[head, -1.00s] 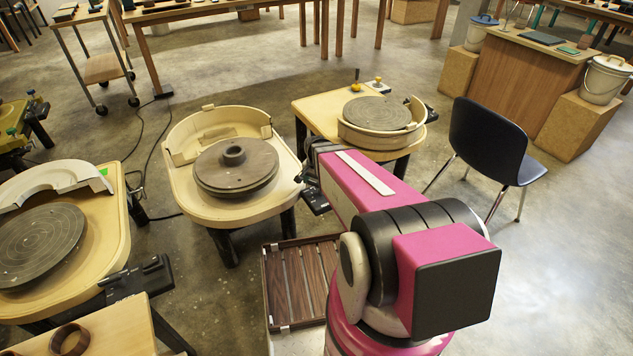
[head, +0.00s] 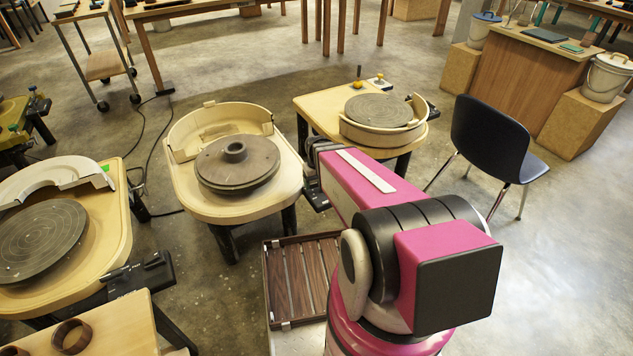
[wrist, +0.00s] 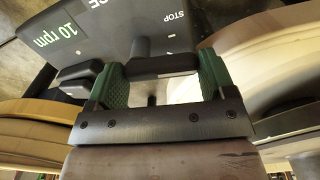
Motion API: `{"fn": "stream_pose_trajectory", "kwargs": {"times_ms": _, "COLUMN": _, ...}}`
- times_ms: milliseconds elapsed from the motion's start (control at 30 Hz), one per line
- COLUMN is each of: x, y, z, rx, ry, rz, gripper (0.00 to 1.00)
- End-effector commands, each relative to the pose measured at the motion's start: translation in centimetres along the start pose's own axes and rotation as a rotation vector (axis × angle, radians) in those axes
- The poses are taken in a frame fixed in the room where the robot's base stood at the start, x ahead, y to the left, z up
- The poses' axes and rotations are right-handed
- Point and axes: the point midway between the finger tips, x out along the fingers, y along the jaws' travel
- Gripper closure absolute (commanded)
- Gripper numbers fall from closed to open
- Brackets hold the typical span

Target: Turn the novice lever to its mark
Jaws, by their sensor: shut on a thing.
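The novice lever (wrist: 160,65) is a black handle in the wrist view, in front of a dark control panel (wrist: 105,32). My gripper (wrist: 160,78) has green ribbed pads, one on each side of the handle, and is shut on it. The panel has a green "10 rpm" label to the left and a white "STOP" label to the upper right; a label at the top edge is cut off to "CE". I cannot tell exactly where the lever points. In the head view my arm hides the gripper and the lever.
In the head view, a middle potter's wheel (head: 237,165), a right wheel (head: 378,112) and a left wheel (head: 42,240) stand around my arm.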

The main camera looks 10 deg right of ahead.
Motion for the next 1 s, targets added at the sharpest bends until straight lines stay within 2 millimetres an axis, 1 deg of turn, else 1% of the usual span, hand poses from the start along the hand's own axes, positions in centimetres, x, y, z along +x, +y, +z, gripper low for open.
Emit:
{"fn": "stream_pose_trajectory", "kwargs": {"times_ms": 133, "x": -0.06, "y": 0.00, "z": 0.18, "rx": -0.071, "ry": 0.001, "rz": 0.000, "gripper": 0.47}}
{"fn": "stream_pose_trajectory", "kwargs": {"times_ms": 333, "x": -0.06, "y": 0.02, "z": 0.28, "rx": -0.126, "ry": 0.001, "rz": 0.000, "gripper": 0.47}}
{"fn": "stream_pose_trajectory", "kwargs": {"times_ms": 833, "x": -0.06, "y": 0.03, "z": 0.31, "rx": -0.147, "ry": 0.002, "rz": 0.001, "gripper": 0.47}}
{"fn": "stream_pose_trajectory", "kwargs": {"times_ms": 867, "x": -0.06, "y": 0.03, "z": 0.31, "rx": -0.147, "ry": 0.002, "rz": 0.001, "gripper": 0.20}}
{"fn": "stream_pose_trajectory", "kwargs": {"times_ms": 900, "x": -0.05, "y": 0.03, "z": 0.31, "rx": -0.147, "ry": 0.001, "rz": 0.001, "gripper": 0.07}}
{"fn": "stream_pose_trajectory", "kwargs": {"times_ms": 933, "x": -0.05, "y": 0.03, "z": 0.31, "rx": -0.146, "ry": 0.001, "rz": 0.001, "gripper": 0.00}}
{"fn": "stream_pose_trajectory", "kwargs": {"times_ms": 1000, "x": -0.05, "y": 0.02, "z": 0.32, "rx": -0.146, "ry": 0.001, "rz": 0.000, "gripper": 0.00}}
